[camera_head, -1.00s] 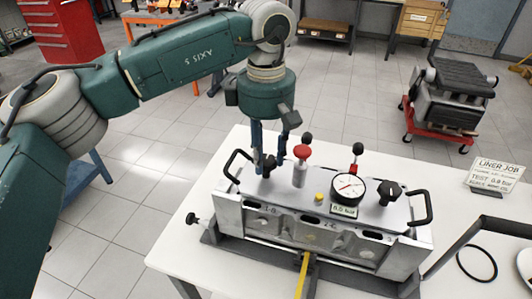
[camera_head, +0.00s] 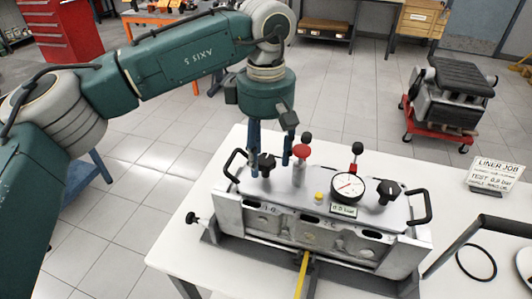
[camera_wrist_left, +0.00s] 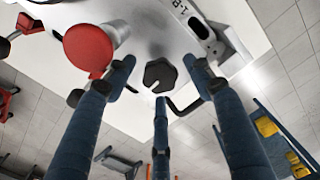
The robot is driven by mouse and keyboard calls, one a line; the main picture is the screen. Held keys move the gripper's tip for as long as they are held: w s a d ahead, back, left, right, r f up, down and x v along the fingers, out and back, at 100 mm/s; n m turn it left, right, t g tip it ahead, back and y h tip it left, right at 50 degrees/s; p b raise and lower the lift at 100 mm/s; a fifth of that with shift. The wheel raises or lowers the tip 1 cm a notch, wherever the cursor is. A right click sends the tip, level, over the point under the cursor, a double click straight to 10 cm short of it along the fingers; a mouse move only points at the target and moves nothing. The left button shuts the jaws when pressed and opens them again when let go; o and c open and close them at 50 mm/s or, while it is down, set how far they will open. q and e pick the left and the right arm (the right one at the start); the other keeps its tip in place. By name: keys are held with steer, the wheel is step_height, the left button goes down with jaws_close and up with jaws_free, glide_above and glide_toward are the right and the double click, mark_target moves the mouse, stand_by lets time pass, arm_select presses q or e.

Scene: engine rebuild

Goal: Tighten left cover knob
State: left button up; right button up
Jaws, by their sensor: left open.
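The left cover knob (camera_head: 266,162) is black and stands upright on the left end of the metal cover. It also shows in the left wrist view (camera_wrist_left: 159,74) as a dark lobed knob with a pale mark on its edge. My left gripper (camera_head: 270,164) is open, pointing down over the knob. Its blue fingers (camera_wrist_left: 158,88) stand around the knob with visible gaps, not gripping it. How far down the fingertips reach beside it is hard to tell. My right gripper is not in view.
A red-capped fitting (camera_head: 301,154) stands close right of the fingers. A pressure gauge (camera_head: 348,187) and a right black knob (camera_head: 385,192) sit further right. A black handle (camera_head: 235,165) is at the cover's left end. The white table (camera_head: 160,262) is clear at left.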

mark_target(266, 159)
arm_select(q)
steer(key=shift+r, duration=0.1)
step_height(266, 159, up, 12)
stand_by(0.5)
